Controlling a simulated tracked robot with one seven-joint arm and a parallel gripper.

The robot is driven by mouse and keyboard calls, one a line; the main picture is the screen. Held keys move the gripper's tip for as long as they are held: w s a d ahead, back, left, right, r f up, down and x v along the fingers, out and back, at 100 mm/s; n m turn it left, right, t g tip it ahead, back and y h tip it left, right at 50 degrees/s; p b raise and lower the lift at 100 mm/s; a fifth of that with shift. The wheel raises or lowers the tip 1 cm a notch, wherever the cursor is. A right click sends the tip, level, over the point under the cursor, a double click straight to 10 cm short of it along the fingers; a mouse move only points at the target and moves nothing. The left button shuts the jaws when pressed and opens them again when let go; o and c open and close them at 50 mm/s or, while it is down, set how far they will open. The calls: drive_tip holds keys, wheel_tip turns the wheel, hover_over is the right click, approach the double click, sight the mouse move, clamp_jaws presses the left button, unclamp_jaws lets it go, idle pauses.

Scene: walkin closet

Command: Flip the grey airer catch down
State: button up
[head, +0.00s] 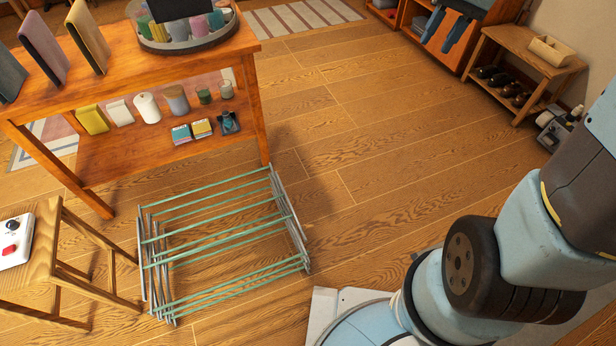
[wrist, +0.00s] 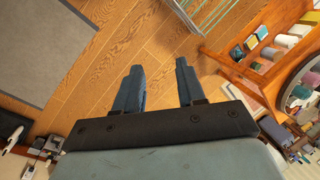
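The airer (head: 220,245) stands on the wooden floor left of the middle in the head view, with green rails and grey end frames. Part of it also shows at the top of the wrist view (wrist: 202,12). I cannot make out the grey catch in either view. My gripper (wrist: 158,75) shows in the wrist view with its two fingers apart and nothing between them. It is open and is away from the airer, with floor beyond its fingertips.
A wooden shelf table (head: 165,85) stands behind the airer, close to it, holding jars and boxes. A wooden stool (head: 45,250) with a white switch box (head: 14,240) is at the left. A shoe bench (head: 525,65) is at the back right. The middle floor is clear.

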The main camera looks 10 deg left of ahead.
drive_tip(key=w+a+f+m+g+y, duration=0.1)
drive_tip(key=w+a+f+g, duration=0.1)
drive_tip(key=w+f, duration=0.45)
drive_tip(key=w+a+f+g+y, duration=0.2)
drive_tip(key=w+f, duration=0.2)
drive_tip(key=f, duration=0.6)
drive_tip(key=m+g+y, duration=0.5)
drive_tip(key=m+y, duration=0.2)
drive_tip(key=y, duration=0.2)
approach(306, 227)
drive_tip(key=shift+t+y, duration=0.3)
drive_tip(key=x, duration=0.6)
drive_tip(key=f+x, duration=0.1)
drive_tip(key=x, duration=0.2)
drive_tip(key=shift+s+a+f, duration=0.15)
drive_tip(key=shift+s+a, duration=0.05)
drive_tip(key=shift+a, duration=0.05)
